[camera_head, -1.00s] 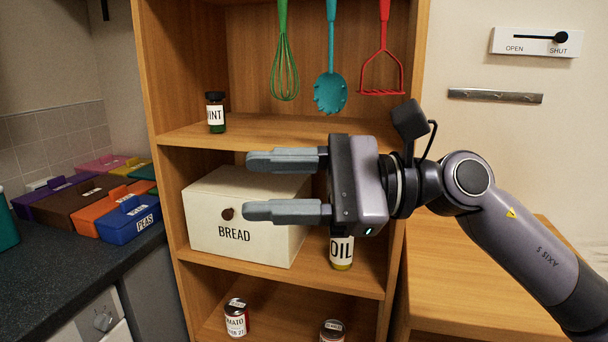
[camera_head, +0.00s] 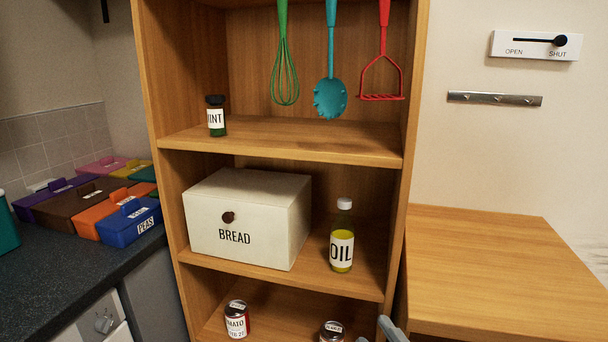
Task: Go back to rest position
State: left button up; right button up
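My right gripper (camera_head: 376,334) shows only as grey fingertips at the bottom edge, in front of the lower shelf. The two tips look apart with nothing between them; the rest of the gripper and arm is below the picture. My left gripper is not in view.
A wooden shelf unit (camera_head: 290,138) holds a mint jar (camera_head: 216,117), a bread box (camera_head: 250,218), an oil bottle (camera_head: 342,238) and cans (camera_head: 237,320). Utensils hang above. A wooden table (camera_head: 490,265) at right is bare. Coloured boxes (camera_head: 130,222) stand on the left counter.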

jog(key=s+d+f+m+g+h, duration=0.3)
jog(key=s+d+f+m+g, duration=0.1)
jog(key=s+f+m, duration=0.3)
jog(key=s+d+f+m+g+h, duration=0.3)
jog(key=s+f+m, duration=0.3)
jog(key=s+f, duration=0.5)
notch_tip(320, 180, down, 5)
jog(key=shift+s+d+r+m+g, duration=0.15)
jog(key=shift+d+m+g, duration=0.25)
jog(key=shift+d, duration=0.2)
jog(key=shift+c, duration=0.4)
